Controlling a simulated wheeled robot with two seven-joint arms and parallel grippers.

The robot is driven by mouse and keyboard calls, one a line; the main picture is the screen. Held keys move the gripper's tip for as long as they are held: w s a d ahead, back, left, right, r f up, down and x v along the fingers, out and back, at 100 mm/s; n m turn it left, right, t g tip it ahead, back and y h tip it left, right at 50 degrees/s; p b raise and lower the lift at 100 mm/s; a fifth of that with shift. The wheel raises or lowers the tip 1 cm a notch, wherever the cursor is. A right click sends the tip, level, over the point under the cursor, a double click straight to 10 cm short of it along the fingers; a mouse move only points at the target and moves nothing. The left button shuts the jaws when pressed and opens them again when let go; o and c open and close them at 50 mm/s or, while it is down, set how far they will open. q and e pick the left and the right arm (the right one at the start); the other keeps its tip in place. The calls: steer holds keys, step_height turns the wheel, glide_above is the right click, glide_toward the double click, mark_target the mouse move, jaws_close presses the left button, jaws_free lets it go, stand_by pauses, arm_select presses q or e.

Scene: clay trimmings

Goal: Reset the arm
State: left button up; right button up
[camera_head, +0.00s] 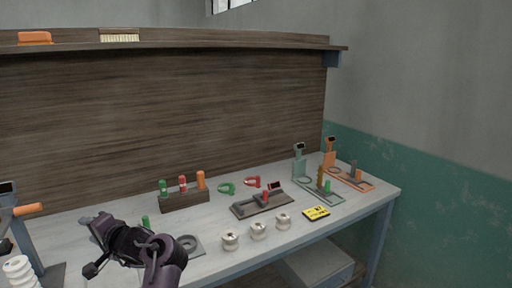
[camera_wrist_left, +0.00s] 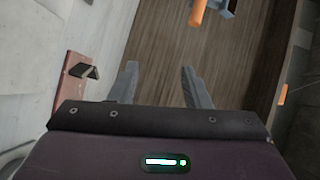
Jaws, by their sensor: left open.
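My left gripper (camera_head: 96,224) is in the lower left of the head view, over the left part of the workbench (camera_head: 215,235). Its dark arm hides part of the bench. In the left wrist view its two grey fingers (camera_wrist_left: 158,72) stand apart with nothing between them. Beyond them is the brown wood panel (camera_wrist_left: 235,65), and an orange handle (camera_wrist_left: 197,14) shows at the top. My right gripper is in neither view.
Several pale clay pieces (camera_head: 258,231) stand near the front edge. A wooden block (camera_head: 184,199) with green, red and orange tools, a dark fixture (camera_head: 262,204) and a yellow box (camera_head: 316,212) are on the bench. A shelf (camera_head: 200,38) runs above. White coiled clay (camera_head: 20,270) is at far left.

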arm_select(q)
steer(key=s+d+f+t+h, duration=0.2)
steer(key=s+d+f+h, duration=0.2)
steer(key=d+f+h, duration=0.25)
steer(key=s+d+f+t+h, duration=0.1)
steer(key=s+d+f+h, duration=0.4)
steer(key=d+f, duration=0.3)
steer(key=s+d+f+n+g+h, duration=0.1)
steer(key=s+d+f+g+h, duration=0.3)
steer(key=s, duration=0.6)
steer(key=s+d+g+y, duration=0.1)
steer(key=s+d+g, duration=0.1)
steer(key=s+d, duration=0.65)
steer(key=s+a+f+g, duration=0.1)
steer(key=s+f, duration=0.1)
steer(key=f, duration=1.3)
steer(key=s+a+f, duration=0.2)
steer(key=f, duration=1.2)
steer(key=s+a+f+g, duration=0.1)
steer(key=s+a+f, duration=0.2)
steer(key=s+f, duration=1.6)
steer(key=shift+s+a+g, duration=0.2)
steer(key=shift+s+g, duration=0.1)
steer(key=shift+s, duration=0.15)
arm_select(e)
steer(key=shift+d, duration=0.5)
